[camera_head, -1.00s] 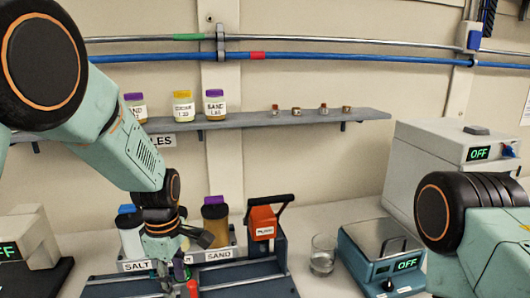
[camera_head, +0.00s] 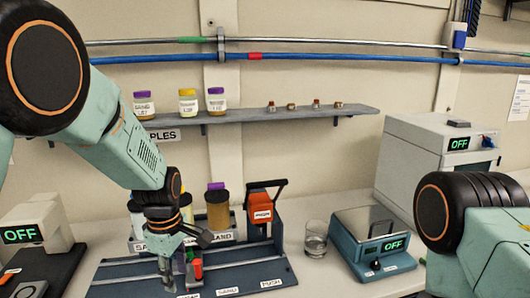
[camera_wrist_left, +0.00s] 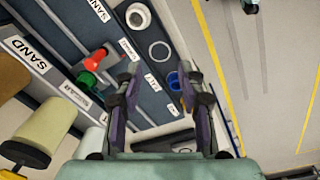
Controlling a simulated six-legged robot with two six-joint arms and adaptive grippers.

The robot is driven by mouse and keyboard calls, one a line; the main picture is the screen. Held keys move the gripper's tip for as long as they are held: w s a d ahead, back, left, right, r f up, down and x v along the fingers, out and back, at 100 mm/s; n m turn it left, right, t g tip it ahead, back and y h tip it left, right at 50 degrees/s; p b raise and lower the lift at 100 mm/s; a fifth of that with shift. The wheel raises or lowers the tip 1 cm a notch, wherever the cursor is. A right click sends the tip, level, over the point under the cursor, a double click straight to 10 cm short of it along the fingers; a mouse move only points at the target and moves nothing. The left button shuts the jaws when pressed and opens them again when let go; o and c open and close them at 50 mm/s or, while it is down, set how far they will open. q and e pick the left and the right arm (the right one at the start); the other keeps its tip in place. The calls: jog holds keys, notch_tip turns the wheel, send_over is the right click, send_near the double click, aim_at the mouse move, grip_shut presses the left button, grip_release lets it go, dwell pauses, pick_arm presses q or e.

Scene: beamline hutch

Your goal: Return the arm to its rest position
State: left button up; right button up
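My left gripper (camera_head: 182,262) hangs over the dark tray (camera_head: 112,284) on the bench, below my left arm. In the left wrist view the two fingers (camera_wrist_left: 160,95) stand apart with nothing held between them. Beyond the fingertips are a white ring (camera_wrist_left: 159,50) and a blue round piece (camera_wrist_left: 174,81) on the tray. A red and green piece (camera_wrist_left: 95,62) stands to the left of the fingers. My right arm shows at the right edge of the head view, bent, but its gripper is out of the picture.
Behind the gripper is a labelled rack with jars, including a brown jar (camera_head: 218,212). A wall shelf (camera_head: 270,114) holds jars and small samples.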

pick_arm(q)
notch_tip(320, 180, down, 8)
jog(key=a+m+t+b, duration=0.2)
jog(key=m+t, duration=0.1)
jog(key=m, duration=0.5)
jog(key=s+a+f+m+b, duration=0.1)
jog(key=s+f+m+b, duration=0.35)
jog(key=s+f, duration=0.65)
jog(key=s+f+m+g+b, duration=0.1)
jog(key=s+f+b, duration=0.4)
jog(key=s+f, duration=0.4)
jog(key=s+f+m+g+b, duration=0.1)
jog(key=s+f+b, duration=0.4)
jog(key=s+f, duration=0.5)
jog(key=s+a+g, duration=0.1)
jog(key=s, duration=0.4)
jog(key=shift+g, duration=0.3)
jog(key=shift+d+r, duration=0.1)
jog(key=shift+s, duration=0.15)
